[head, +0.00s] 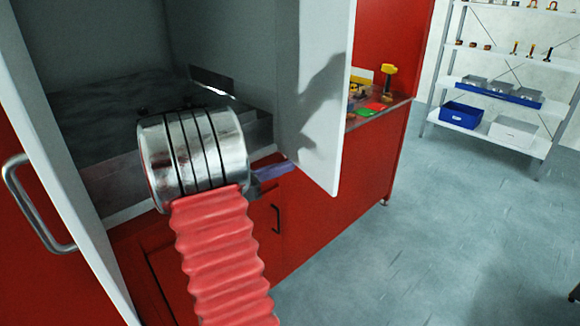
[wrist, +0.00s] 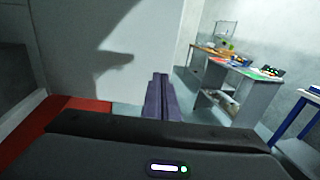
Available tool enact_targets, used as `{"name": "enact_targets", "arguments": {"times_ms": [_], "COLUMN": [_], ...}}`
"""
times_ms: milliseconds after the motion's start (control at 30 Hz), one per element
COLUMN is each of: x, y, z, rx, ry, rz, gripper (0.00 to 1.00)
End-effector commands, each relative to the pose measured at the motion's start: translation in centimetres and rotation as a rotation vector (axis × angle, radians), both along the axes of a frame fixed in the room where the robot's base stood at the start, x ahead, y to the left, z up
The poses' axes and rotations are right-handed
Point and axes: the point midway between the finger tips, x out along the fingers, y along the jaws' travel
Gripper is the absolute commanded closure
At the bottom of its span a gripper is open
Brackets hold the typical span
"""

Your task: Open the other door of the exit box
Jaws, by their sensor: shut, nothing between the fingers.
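The exit box (head: 95,45) shows its grey inside in the head view. Its left door (head: 75,215) stands open towards me, with a metal handle (head: 35,205) on its red outer face. The right door (head: 318,95) also stands swung out, its pale inner face towards the opening. My gripper (head: 285,169) is shut and empty, its purple fingers by the lower part of the right door's inner face. In the wrist view my closed fingers (wrist: 160,80) stand before the door panel (wrist: 110,60). I cannot tell whether they touch it.
A dark flat surface (head: 90,115) lies inside the box behind my wrist. Red cabinets with a black handle (head: 276,219) are below. A counter with coloured items (head: 370,108) lies beyond the right door. Shelving (head: 490,135) stands at the far right. The grey floor (head: 440,240) there is free.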

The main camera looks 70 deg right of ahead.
Motion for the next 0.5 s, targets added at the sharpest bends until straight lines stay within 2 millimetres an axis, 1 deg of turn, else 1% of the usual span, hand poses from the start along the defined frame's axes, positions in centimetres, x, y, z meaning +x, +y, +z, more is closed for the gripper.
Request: {"name": "enact_targets", "arguments": {"times_ms": [500], "x": [-4.9], "y": [-6.1], "z": [0.0], "rx": [0.001], "ry": [-0.001], "rz": [-0.003], "gripper": [1.00]}}
